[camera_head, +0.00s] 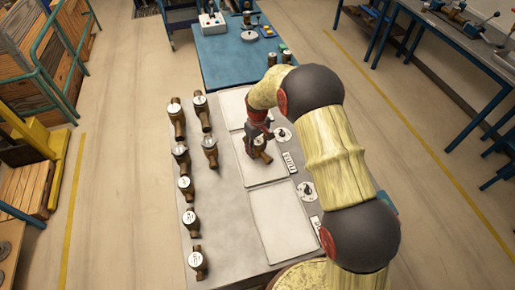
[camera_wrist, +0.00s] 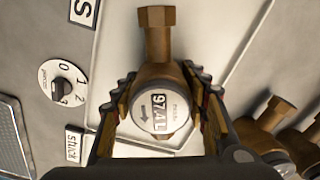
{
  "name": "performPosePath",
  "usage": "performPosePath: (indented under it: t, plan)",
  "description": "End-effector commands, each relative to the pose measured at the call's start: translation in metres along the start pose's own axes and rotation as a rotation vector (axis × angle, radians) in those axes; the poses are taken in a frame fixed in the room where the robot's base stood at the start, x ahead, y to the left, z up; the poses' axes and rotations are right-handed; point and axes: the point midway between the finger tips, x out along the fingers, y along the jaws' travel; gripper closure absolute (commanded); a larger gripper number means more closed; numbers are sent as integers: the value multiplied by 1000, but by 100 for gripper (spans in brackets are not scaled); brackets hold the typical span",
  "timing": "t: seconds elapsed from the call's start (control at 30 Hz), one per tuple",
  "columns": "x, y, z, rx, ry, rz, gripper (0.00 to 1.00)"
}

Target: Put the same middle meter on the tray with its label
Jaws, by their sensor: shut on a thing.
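My gripper (camera_head: 258,140) is shut on a brass meter (camera_head: 263,155) at the middle white tray (camera_head: 262,173). In the wrist view, the fingers of my gripper (camera_wrist: 163,95) close on both sides of the meter (camera_wrist: 155,30), whose round white face carries a dark number and an arrow. I cannot tell whether the meter touches the tray. A label plate (camera_head: 289,162) lies to the right of the middle tray. In the wrist view, one plate reads "stuck" (camera_wrist: 75,142), and another (camera_wrist: 84,11) is cut off at the top, showing an "S".
Several brass meters stand left of the trays, including one (camera_head: 210,151) near the middle tray. A front tray (camera_head: 283,225) is empty. A back tray (camera_head: 233,107) is partly hidden. A numbered dial (camera_wrist: 62,88) sits beside the plates. A blue table (camera_head: 225,60) stands behind.

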Motion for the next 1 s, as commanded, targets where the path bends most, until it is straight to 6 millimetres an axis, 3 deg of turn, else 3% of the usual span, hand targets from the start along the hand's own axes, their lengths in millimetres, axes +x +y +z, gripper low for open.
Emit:
performPosePath:
  t: [0.1,0.13,0.43,0.77,1.0]
  plan:
    - [2,0,-1,0,2,1,100]
    - [3,0,0,0,0,0,54]
    - [3,0,0,0,0,0,37]
    - [0,0,0,0,0,0,37]
    - [-32,0,-1,0,3,1,37]
